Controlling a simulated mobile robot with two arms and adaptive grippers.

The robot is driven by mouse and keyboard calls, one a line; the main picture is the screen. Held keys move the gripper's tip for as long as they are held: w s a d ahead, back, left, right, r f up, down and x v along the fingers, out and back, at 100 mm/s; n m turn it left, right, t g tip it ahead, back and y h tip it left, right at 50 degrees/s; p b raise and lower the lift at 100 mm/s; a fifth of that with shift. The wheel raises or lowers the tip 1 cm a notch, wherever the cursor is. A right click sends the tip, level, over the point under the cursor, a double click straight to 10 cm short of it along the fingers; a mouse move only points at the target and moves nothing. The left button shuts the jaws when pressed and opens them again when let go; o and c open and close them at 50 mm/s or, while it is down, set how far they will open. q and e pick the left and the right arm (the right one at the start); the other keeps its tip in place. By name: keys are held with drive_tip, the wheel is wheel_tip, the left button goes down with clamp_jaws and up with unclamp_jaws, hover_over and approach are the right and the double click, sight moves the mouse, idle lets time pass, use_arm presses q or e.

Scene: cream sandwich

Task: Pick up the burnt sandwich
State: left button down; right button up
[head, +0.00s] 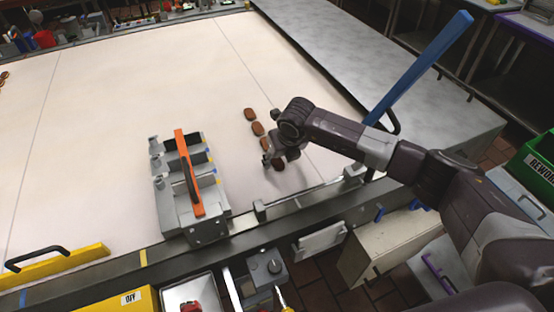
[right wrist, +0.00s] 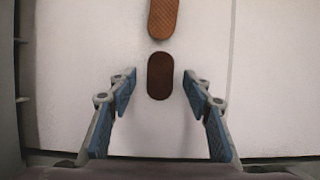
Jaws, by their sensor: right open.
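Several oval brown sandwiches lie in a row on the pale conveyor belt (head: 120,100). The darkest one, the burnt sandwich (right wrist: 160,76), lies flat in the right wrist view, just ahead of and between my fingertips. In the head view this burnt sandwich (head: 279,165) is at the near end of the row, partly hidden by my gripper. A lighter sandwich (right wrist: 163,19) lies just beyond it. My right gripper (head: 275,158) is open and empty over the near end of the row, one finger on each side of the burnt sandwich. My left gripper is out of view.
A grey metal fixture with an orange handle (head: 188,172) stands left of the row at the belt's near edge. A metal rail (head: 300,201) runs along that edge. A blue bar (head: 420,66) slants up at the right.

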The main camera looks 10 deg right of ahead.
drive_tip(key=c, duration=0.9)
drive_tip(key=shift+r, duration=0.15)
